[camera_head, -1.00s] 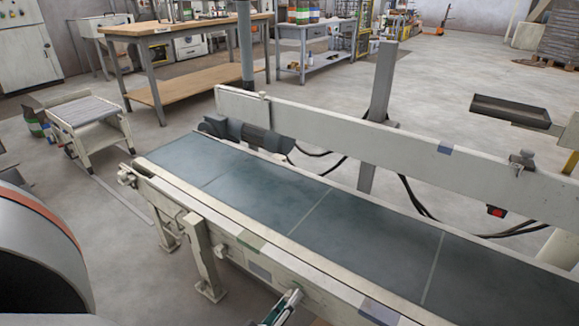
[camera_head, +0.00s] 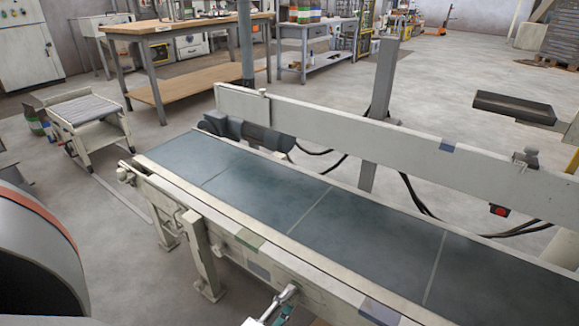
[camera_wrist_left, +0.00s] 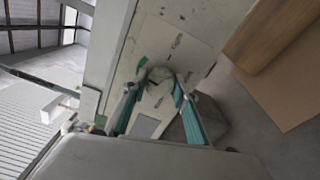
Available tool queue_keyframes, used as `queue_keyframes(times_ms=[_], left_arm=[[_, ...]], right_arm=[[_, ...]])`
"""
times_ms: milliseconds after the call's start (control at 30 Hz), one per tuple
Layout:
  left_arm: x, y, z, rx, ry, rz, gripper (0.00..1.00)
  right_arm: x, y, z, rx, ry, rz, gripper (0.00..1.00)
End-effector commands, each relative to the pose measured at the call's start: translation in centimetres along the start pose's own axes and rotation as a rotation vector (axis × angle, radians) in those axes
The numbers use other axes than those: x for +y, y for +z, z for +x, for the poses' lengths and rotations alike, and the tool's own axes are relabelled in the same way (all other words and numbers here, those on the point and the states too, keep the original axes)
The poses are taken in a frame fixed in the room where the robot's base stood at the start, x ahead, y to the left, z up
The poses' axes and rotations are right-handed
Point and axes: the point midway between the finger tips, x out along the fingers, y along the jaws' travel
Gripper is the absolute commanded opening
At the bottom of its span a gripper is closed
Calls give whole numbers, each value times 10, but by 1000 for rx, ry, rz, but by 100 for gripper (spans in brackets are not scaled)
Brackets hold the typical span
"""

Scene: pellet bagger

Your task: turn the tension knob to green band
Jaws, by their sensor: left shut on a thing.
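The tension knob (camera_wrist_left: 159,82) is a round grey knob on a pale panel (camera_wrist_left: 185,40) in the left wrist view. My left gripper (camera_wrist_left: 157,92) has its teal-padded fingers on both sides of the knob and is shut on it. A small green mark (camera_wrist_left: 142,66) shows on the panel close to the knob's upper left. In the head view my left gripper (camera_head: 284,298) is at the near side rail of the conveyor, low in the picture. The knob's pointer is too small to read. My right gripper is not in view.
The conveyor belt (camera_head: 300,215) is bare and runs diagonally across the head view. Its near rail (camera_head: 330,297) lies beside my left gripper. A rail (camera_head: 400,150) stands along the far side. A small roller stand (camera_head: 88,115) is at the left.

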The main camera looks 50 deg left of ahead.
Motion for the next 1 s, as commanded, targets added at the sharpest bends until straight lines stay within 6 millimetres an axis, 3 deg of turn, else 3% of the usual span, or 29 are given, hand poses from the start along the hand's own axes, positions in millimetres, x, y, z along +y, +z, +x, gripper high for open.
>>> queue_keyframes(times_ms=[400,967,1000], left_arm=[[-1,1,-1,-1,-3,-189,6],[-1,1,-1,-2,-2,-214,6],[-1,1,-1,-2,-2,-214,38]], right_arm=[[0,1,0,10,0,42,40],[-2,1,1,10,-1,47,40],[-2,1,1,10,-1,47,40]])
